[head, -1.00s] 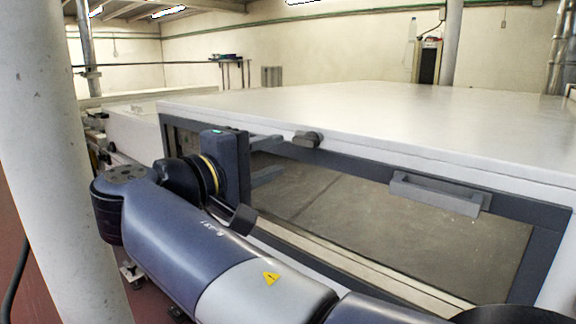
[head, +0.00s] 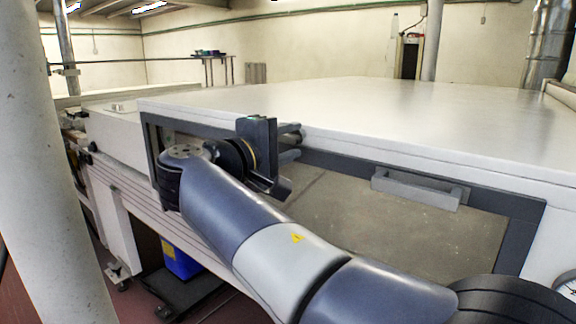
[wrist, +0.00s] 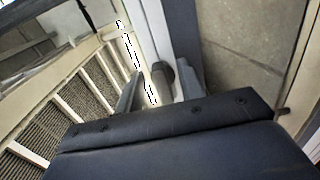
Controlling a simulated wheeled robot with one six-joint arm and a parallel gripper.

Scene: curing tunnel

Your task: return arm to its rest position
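My gripper (head: 296,143) is at the side of the light-topped tunnel housing (head: 330,110), close to its upper dark frame. Its fingers stand apart with nothing visibly gripped. In the wrist view my gripper (wrist: 160,72) also shows two separated fingers. A dark knob (wrist: 163,80) appears between them there; I cannot tell whether they touch it. In the head view the knob is largely hidden behind the gripper. My arm is bent and stretches across the front of the housing.
A grey bar handle (head: 418,188) sits on the housing's side, right of my gripper. A pale post (head: 42,170) stands close at the left. A blue bin (head: 180,262) is below the conveyor side. Open air lies above the flat housing top.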

